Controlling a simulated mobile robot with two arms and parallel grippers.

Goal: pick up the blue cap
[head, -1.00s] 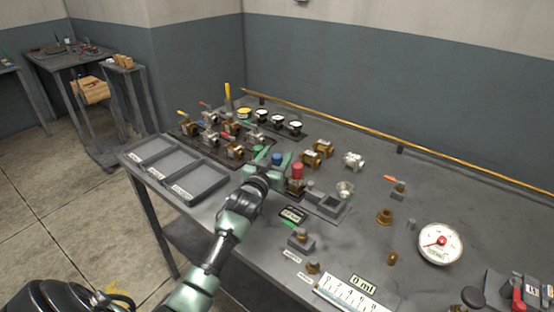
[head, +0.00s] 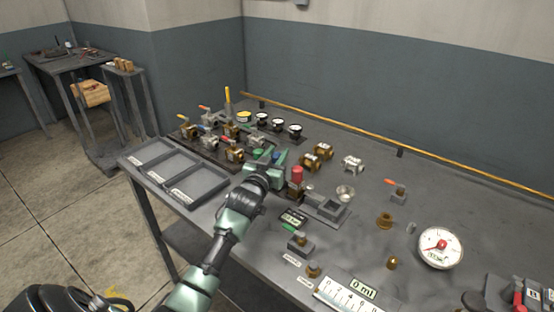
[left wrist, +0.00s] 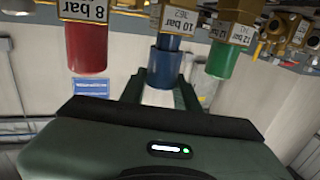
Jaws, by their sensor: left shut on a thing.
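The blue cap (left wrist: 163,68) is between the two fingers of my left gripper (left wrist: 160,95) in the left wrist view. The gripper is shut on it. A brass body labelled 10 bar (left wrist: 172,20) is right beside the cap, with a darker blue band between them. I cannot tell whether the cap still touches that band. My right gripper is not in view.
A red cap (left wrist: 86,47) and a green cap (left wrist: 222,61) flank the blue one closely. The grey table (head: 350,225) holds a three-part tray (head: 203,194), several valves, a round gauge (head: 440,247) and a grey fixture (head: 327,209). Bare tabletop lies among the parts on the right.

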